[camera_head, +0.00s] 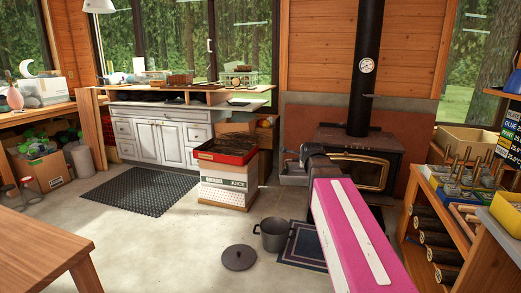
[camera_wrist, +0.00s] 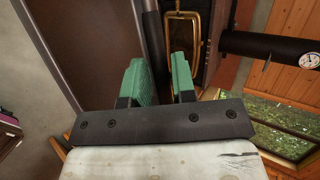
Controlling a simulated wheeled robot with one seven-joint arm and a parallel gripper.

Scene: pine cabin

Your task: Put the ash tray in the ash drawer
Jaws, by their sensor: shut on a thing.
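My gripper (camera_head: 309,156) is in front of the wood stove's left side, at the end of my pink arm. It is shut on a grey metal tray, the ash tray (camera_head: 292,178), which sticks out to its left, well above the floor. In the wrist view my green fingers (camera_wrist: 160,80) stand a small gap apart, and what they grip is hard to make out. The black stove (camera_head: 350,143) has a brass-framed glass door, also seen in the wrist view (camera_wrist: 183,38). I cannot make out the ash drawer; my arm hides the stove's lower front.
A grey pot (camera_head: 273,235) and its lid (camera_head: 238,258) stand on the floor beside a dark mat (camera_head: 297,250). White boxes (camera_head: 227,185) with a red tray on top are left of the stove. A wooden shelf (camera_head: 465,215) is at right.

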